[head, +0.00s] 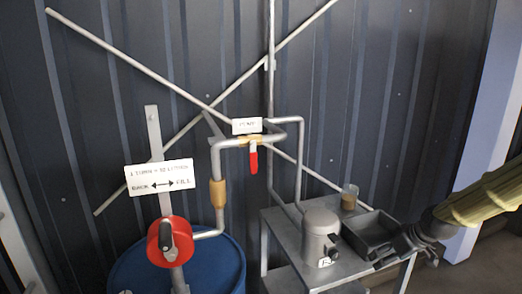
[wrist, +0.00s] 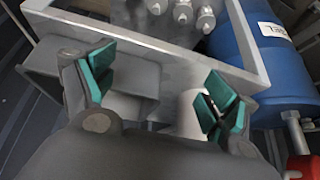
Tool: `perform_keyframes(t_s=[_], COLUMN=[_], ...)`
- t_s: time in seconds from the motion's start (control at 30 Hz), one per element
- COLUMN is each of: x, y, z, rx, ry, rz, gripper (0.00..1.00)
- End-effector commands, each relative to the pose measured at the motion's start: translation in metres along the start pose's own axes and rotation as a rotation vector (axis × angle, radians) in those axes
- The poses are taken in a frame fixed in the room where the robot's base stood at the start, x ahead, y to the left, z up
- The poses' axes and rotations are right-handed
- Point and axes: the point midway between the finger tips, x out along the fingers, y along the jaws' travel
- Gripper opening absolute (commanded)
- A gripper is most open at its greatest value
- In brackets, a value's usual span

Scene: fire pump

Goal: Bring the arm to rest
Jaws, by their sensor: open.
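My gripper (head: 392,251) is at the right of the head view, at the end of my arm in its yellow-green sleeve. It is beside the right side of a dark open box (head: 369,237) on a grey metal table; whether it touches the box cannot be told. In the wrist view my gripper (wrist: 160,86) is open, with its teal pads wide apart and nothing held between them. The grey table frame (wrist: 165,48) lies beyond the fingers there.
A grey canister (head: 321,236) and a cup of brown liquid (head: 349,198) stand on the table. Left are a blue drum (head: 224,267), a red crank wheel (head: 165,250) and a pipe with a red valve lever (head: 254,161). A corrugated wall stands behind.

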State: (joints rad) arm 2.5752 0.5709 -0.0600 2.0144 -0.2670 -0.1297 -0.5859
Motion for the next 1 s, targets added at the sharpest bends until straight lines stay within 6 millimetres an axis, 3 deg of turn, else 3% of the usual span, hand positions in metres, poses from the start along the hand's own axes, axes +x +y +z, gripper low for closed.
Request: perform_keyframes(t_s=[0.27, 0.6, 0.8, 1.0], x=[0.062, 0.134, 0.156, 0.164], y=[-0.047, -0.126, -0.173, -0.219], z=[0.060, 0.175, 0.251, 0.327], rx=[0.079, 0.207, 0.274, 0.333], ry=[-0.087, -0.219, -0.297, -0.374], rz=[0.005, 0.031, 0.054, 0.082], gripper=[0.86, 0.86, 0.86, 0.86])
